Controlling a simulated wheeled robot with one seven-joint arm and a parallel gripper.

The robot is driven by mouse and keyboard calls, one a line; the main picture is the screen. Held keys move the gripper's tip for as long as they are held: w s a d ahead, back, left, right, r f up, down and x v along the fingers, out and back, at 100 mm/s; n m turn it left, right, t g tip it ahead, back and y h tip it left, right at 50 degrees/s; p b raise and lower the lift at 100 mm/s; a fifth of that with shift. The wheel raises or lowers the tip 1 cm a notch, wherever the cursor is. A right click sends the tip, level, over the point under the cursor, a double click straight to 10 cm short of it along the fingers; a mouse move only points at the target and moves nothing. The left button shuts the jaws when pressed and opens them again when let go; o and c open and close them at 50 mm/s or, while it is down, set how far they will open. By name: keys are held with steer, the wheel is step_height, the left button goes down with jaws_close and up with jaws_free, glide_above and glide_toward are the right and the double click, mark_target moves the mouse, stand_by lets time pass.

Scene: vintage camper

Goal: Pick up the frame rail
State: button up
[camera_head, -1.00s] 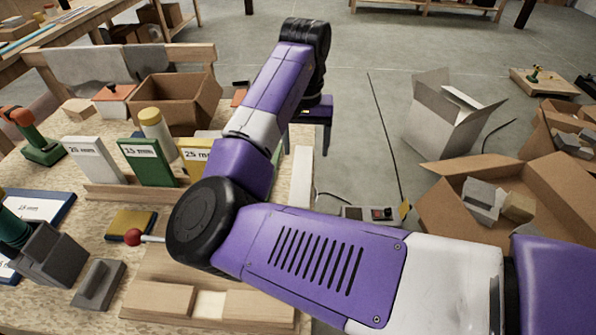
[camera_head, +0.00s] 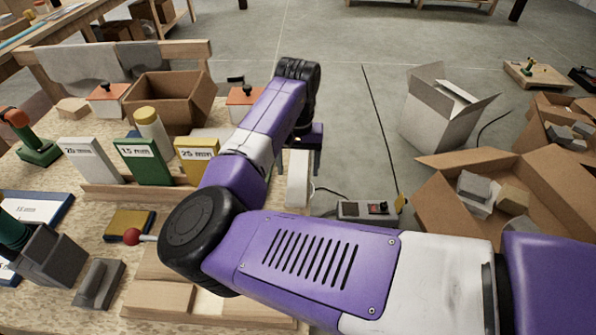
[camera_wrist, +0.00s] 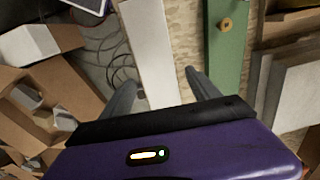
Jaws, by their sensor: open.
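A long, flat, pale rail (camera_wrist: 150,50), which I take to be the frame rail, runs away from my gripper in the wrist view. In the head view it shows in part at the workbench's right edge (camera_head: 298,180), partly hidden by my arm. My gripper (camera_wrist: 161,80) is open and empty, its two fingers spread on either side of the rail's near part. I cannot tell how high the fingers are above it. To the right lies a green strip (camera_wrist: 224,45) with a round wooden knob.
The workbench (camera_head: 60,175) holds labelled upright boards (camera_head: 142,160), wood blocks (camera_head: 160,297) and a cardboard box (camera_head: 170,100). On the floor side are open cartons (camera_head: 440,125) and a grey control box (camera_head: 366,210) with a cable.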

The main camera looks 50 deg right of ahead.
steer(key=c, duration=1.5)
steer(key=shift+r, duration=0.1)
steer(key=shift+c, duration=0.2)
